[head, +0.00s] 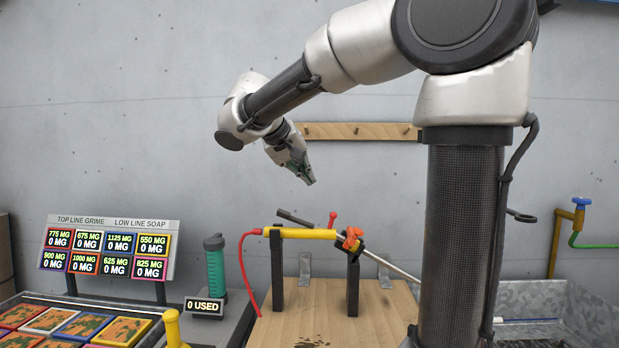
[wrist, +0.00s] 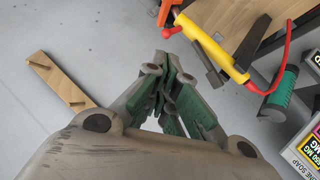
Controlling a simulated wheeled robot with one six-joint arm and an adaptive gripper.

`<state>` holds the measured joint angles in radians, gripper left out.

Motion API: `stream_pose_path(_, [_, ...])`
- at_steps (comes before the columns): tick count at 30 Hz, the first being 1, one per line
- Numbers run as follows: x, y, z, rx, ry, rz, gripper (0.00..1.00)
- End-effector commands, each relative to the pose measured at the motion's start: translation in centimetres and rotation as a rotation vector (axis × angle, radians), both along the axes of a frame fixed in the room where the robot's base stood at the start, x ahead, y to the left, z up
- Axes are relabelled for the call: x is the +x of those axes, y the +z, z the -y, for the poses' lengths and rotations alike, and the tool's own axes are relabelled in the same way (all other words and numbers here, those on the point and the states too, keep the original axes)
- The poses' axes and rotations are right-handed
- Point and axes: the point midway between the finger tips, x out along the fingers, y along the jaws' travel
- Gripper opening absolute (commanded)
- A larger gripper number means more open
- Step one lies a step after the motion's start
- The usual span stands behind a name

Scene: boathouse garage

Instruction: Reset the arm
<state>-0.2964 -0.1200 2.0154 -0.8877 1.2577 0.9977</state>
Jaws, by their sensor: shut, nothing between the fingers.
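My gripper (head: 309,180) is shut and empty. In the head view it hangs in the air at the end of my bent arm, pointing down and to the right, above the wooden bench (head: 385,308). It is apart from everything. In the wrist view the fingers of my gripper (wrist: 166,62) come together, with nothing between them. The yellow spray lance (head: 308,233) rests on black uprights below my gripper; its yellow body (wrist: 212,48) also shows in the wrist view.
A sign board (head: 105,252) with several number panels stands at the left, behind a tray of coloured tiles (head: 85,325). A green cylinder (head: 215,265) stands left of the bench. A wooden peg rail (head: 360,131) is on the wall. A metal sink (head: 550,305) is at the right.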

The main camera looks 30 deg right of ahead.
Motion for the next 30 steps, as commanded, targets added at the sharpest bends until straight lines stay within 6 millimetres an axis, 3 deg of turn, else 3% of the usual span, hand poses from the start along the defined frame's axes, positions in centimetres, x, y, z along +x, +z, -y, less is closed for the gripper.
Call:
stream_pose_path(17, [0.2, -0.2, -0.2, -0.018, 0.07, -0.059, 0.0])
stream_pose_path(20, [-0.5, -3.3, -1.1, 0.018, 0.186, -0.193, 0.0])
stream_pose_path(23, [-3.5, -7.6, -2.2, 0.113, 0.326, -0.335, 0.0])
stream_pose_path(30, [-15.5, -15.0, -3.2, 0.424, 0.564, -0.404, 0.0])
